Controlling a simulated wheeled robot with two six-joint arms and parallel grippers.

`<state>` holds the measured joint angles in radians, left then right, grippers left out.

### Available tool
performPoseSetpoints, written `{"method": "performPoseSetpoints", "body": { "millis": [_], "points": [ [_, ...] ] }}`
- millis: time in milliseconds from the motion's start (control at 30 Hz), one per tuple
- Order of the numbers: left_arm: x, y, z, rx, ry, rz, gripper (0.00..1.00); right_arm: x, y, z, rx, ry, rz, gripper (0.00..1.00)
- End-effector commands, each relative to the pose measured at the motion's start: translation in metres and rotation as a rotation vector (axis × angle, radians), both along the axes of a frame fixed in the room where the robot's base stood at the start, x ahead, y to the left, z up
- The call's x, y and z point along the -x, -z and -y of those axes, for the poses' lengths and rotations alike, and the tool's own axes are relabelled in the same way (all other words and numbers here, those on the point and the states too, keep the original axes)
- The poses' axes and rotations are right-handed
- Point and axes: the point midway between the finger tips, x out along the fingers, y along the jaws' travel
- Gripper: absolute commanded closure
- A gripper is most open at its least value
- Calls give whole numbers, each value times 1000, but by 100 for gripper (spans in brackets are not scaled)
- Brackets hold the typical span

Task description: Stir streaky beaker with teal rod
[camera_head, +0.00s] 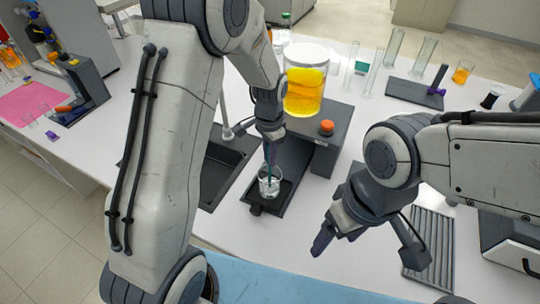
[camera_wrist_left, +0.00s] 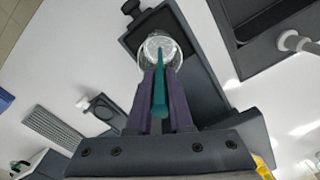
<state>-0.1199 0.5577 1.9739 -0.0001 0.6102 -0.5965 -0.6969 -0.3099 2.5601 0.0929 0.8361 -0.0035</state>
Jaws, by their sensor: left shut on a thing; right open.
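The clear glass beaker (camera_head: 269,182) stands upright on the dark platform of the rig, and its mouth also shows in the left wrist view (camera_wrist_left: 160,45). Its contents look clear to whitish. My left gripper (camera_head: 268,138) is above the beaker and shut on the teal rod (camera_wrist_left: 159,88). The rod points down, with its lower end inside the beaker; the exact tip is hard to make out. In the left wrist view the purple fingers (camera_wrist_left: 160,80) flank the rod. My right gripper (camera_head: 333,229) is open and empty, right of and nearer than the beaker.
A large jar of yellow liquid (camera_head: 305,85) stands on the rig behind the beaker, near an orange knob (camera_head: 327,127). A dark sink (camera_head: 218,165) lies to the left. A grooved grey rack (camera_head: 430,245) lies at the right. Glass cylinders (camera_head: 393,47) stand at the back.

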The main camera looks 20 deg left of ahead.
Motion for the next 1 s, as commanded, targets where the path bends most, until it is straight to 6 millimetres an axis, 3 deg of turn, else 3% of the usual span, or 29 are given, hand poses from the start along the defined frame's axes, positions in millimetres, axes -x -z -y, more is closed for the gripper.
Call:
{"method": "performPoseSetpoints", "body": {
  "millis": [33, 1000],
  "points": [
    [0, -9, 0, 0, 0, 1, 100, 0, -8, 0, 0, -1, 0, 22],
    [0, -86, 0, 0, 0, 1, 100, 0, -71, 0, 0, -2, 0, 22]
  ]
}}
